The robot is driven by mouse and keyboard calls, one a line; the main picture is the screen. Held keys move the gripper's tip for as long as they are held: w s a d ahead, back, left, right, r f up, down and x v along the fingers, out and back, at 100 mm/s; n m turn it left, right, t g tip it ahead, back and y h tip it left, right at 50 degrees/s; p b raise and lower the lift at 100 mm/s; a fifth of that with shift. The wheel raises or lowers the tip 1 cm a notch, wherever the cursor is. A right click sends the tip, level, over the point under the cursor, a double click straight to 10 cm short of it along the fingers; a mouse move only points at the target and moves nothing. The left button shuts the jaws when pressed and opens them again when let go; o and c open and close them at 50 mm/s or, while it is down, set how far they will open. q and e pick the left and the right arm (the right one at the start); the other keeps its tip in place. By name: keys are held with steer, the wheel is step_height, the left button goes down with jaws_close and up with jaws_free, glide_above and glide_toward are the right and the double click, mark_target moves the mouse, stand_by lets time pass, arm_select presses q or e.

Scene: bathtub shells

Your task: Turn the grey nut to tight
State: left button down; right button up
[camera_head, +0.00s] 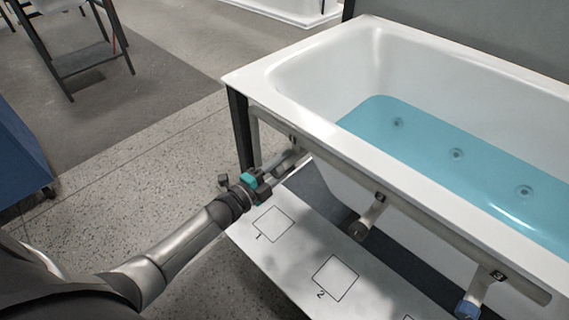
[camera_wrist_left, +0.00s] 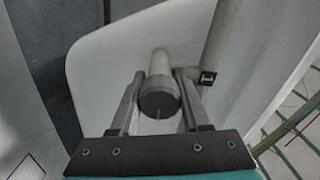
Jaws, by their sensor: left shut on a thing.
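The grey nut (camera_wrist_left: 159,97) is a dark grey round cap with a thin line on its face, on the end of a pale pipe stub (camera_wrist_left: 159,62) under the tub. My left gripper (camera_wrist_left: 160,80) has one finger on each side of it and is shut on it. In the head view my left gripper (camera_head: 278,170) is at the stub near the tub's left corner, and its fingers hide most of the nut there. My right gripper is not in view.
A white bathtub (camera_head: 325,134) with blue water stands on a dark frame. A brownish-grey nut (camera_head: 358,231) and a blue nut (camera_head: 467,309) sit on other stubs along the pale pipe (camera_head: 335,160). Below is a light board (camera_head: 300,250) with numbered squares.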

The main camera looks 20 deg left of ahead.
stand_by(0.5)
arm_select(q)
steer(key=shift+c, duration=1.9)
jaws_free()
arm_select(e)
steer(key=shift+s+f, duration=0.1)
arm_select(q)
steer(key=shift+s, duration=0.1)
steer(key=shift+s+a, duration=0.15)
steer(key=shift+s, duration=0.15)
steer(key=p+v, duration=0.4)
steer(key=v, duration=1)
steer(key=shift+s, duration=0.2)
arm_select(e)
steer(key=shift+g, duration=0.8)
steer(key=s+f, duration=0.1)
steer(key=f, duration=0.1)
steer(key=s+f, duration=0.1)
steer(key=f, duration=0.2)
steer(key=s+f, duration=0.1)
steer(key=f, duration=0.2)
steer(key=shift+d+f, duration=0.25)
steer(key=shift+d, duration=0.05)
arm_select(q)
steer(key=shift+a, duration=0.1)
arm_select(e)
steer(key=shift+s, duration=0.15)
